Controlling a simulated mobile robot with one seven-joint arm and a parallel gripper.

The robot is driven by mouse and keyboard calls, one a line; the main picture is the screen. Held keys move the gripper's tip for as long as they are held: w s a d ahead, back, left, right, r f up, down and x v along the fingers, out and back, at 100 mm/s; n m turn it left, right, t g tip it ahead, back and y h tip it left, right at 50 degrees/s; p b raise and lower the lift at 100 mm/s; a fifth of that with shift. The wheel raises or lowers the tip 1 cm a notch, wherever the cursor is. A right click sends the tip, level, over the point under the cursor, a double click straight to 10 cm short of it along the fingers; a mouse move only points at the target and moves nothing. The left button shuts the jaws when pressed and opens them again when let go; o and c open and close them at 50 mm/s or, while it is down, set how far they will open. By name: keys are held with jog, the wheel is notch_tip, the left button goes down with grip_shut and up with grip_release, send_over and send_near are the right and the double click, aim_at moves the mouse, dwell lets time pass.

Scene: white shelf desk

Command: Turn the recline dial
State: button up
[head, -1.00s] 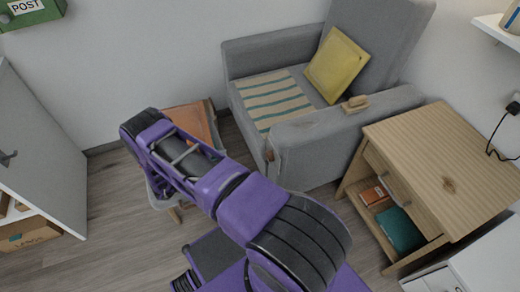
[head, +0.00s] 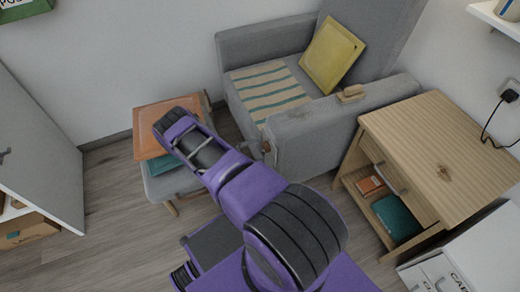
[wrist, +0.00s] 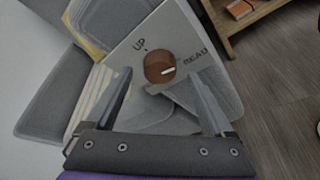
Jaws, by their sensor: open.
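The recline dial (wrist: 158,67) is a round brown knob with a white pointer mark, on a pale grey panel of the armchair (head: 335,125). In the wrist view, "UP" is printed at its upper left and "READ" at its right. The white mark points to the right, roughly toward "READ". My gripper (wrist: 163,75) is open, with one finger on each side of the dial in the picture and a gap on both sides. I cannot tell how far the fingertips are from the panel. In the head view, my arm reaches toward the armchair's front corner and the dial is hard to make out.
A grey stool (head: 172,182) with an orange book (head: 163,115) stands left of the armchair. A wooden side table (head: 440,140) stands close on its right. A yellow cushion (head: 332,55) and striped cloth (head: 267,88) lie on the seat. Floor is bare at the left.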

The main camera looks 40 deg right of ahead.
jog(key=shift+x, duration=0.95)
jog(key=shift+c, duration=0.2)
jog(key=c, duration=1.3)
